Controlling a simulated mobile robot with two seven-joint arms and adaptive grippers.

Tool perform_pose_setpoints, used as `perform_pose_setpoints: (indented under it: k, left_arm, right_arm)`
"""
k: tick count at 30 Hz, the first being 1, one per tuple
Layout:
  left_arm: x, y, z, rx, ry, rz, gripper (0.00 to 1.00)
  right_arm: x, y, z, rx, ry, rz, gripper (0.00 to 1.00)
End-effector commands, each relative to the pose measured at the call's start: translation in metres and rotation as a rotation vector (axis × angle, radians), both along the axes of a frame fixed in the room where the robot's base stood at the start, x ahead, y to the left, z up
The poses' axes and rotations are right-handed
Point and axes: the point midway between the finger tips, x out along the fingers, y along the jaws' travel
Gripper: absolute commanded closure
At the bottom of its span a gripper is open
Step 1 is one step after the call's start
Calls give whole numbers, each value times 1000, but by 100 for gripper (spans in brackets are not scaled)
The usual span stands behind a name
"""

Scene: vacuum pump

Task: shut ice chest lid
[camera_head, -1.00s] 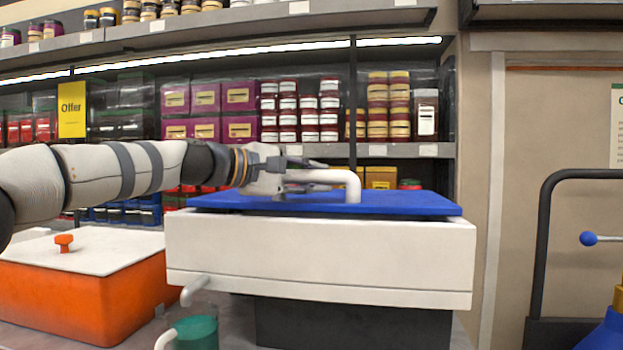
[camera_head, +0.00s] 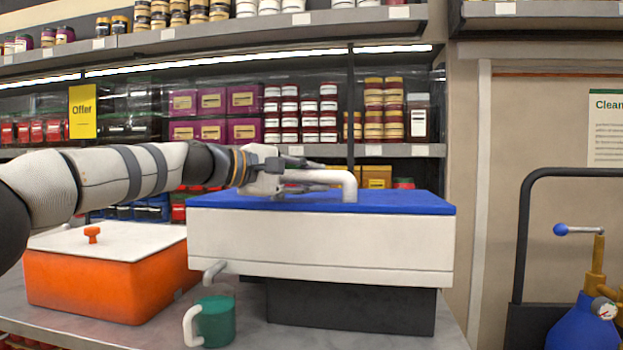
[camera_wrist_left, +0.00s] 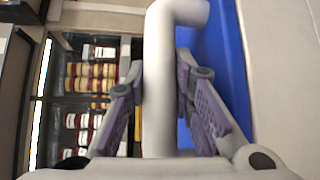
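The ice chest (camera_head: 320,240) is a white box on a dark base, in the middle of the head view. Its blue lid (camera_head: 400,201) lies flat on top, with no gap visible along the front edge. A white bent handle (camera_head: 349,188) stands on the lid; it also shows in the left wrist view (camera_wrist_left: 160,90). My left gripper (camera_head: 325,181) reaches in from the left, low over the lid. In the wrist view its fingers press on both sides of the handle. The fingertips are partly hidden in the head view. My right gripper is not in view.
An orange box (camera_head: 110,285) with a white lid stands left of the chest. A green mug (camera_head: 216,321) stands in front, below the chest's spout (camera_head: 213,270). Stocked shelves (camera_head: 250,150) are behind. A dark cart frame (camera_head: 525,240) and a blue pump (camera_head: 580,325) are at the right.

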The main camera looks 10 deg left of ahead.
Motion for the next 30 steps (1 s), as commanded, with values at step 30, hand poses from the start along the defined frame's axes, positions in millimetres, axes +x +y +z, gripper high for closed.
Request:
perform_pose_setpoints:
  k: [30]
  left_arm:
    - [-85, 83, 16, 1, 4, -6, 69]
  right_arm:
    - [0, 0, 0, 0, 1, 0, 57]
